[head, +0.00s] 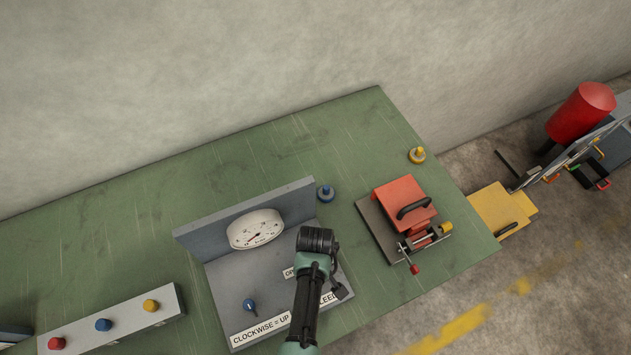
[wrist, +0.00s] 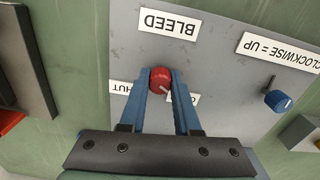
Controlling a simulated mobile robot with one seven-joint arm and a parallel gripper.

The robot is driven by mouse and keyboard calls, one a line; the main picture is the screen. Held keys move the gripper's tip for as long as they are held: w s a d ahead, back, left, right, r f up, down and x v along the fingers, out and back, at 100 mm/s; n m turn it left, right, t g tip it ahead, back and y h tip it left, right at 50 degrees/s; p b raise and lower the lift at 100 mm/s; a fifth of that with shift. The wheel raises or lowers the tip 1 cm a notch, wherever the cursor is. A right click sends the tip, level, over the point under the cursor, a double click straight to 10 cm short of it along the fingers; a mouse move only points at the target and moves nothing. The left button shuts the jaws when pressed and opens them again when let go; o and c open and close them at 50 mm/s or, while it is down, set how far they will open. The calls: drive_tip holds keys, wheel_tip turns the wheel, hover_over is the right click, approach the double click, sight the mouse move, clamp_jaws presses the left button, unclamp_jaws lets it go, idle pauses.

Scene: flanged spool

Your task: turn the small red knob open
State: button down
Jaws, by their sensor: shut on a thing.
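The small red knob (wrist: 160,79) is on the grey panel (wrist: 212,60) in the wrist view, below the BLEED label (wrist: 169,23). A white pointer mark on it points to the lower right, toward a label partly covered by my finger. My gripper (wrist: 161,80) has its two blue fingers on either side of the knob, shut on it. A SHUT label (wrist: 122,87), partly hidden, lies to the left of the knob. In the head view my arm (head: 311,275) covers the knob, and the panel's gauge (head: 256,230) shows behind.
A blue knob (wrist: 277,101) sits on the same panel, to the right in the wrist view. In the head view a box with coloured buttons (head: 115,325) stands left, and an orange block with a clamp (head: 402,205) stands right. The green table's back is mostly clear.

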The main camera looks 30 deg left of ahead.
idle(0.5)
drive_tip(key=c, duration=0.6)
unclamp_jaws()
wheel_tip(320, 180, up, 13)
drive_tip(key=shift+b, duration=0.5)
